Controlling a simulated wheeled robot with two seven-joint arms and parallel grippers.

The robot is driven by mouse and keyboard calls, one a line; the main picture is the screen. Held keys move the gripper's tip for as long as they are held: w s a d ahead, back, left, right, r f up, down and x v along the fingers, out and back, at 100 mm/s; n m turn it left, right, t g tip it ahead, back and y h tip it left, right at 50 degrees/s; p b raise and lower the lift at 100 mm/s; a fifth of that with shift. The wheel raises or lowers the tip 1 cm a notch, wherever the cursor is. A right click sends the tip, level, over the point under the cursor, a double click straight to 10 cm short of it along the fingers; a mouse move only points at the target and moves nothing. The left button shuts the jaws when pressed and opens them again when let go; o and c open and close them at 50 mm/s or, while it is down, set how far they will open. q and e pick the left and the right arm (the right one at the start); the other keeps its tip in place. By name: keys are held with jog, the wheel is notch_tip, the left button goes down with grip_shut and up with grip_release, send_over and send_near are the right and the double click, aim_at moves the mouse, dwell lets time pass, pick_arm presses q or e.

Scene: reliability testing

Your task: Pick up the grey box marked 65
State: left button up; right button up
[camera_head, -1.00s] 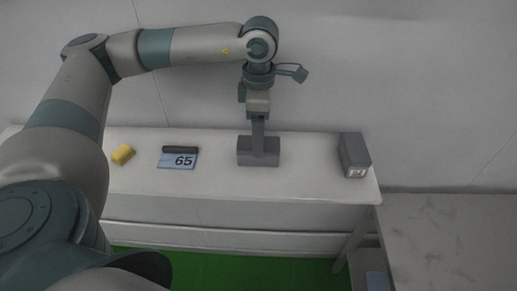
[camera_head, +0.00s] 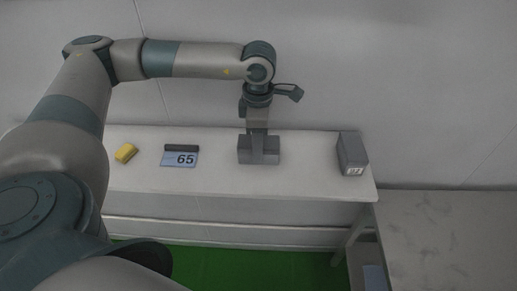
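A plain grey box (camera_head: 268,158) stands on the white table near the middle; I cannot read a mark on it. My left gripper (camera_head: 257,146) points straight down at this box, with its fingers overlapping it in the picture. I cannot tell whether the fingers are open or shut on it. A sign reading 65 (camera_head: 181,159), pale blue with a dark top edge, is to the left of the box. A second grey box (camera_head: 353,152) with a small white label stands at the table's right end. My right gripper is not in view.
A small yellow object (camera_head: 125,153) is at the left on the white table (camera_head: 310,182). A wall (camera_head: 410,90) rises close behind the table. A marbled grey surface (camera_head: 450,235) is at the lower right. The floor (camera_head: 240,262) is green.

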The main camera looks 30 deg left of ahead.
pick_arm(q)
jog(key=c, duration=0.7)
jog(key=shift+c, duration=0.2)
jog(key=shift+r, duration=0.1)
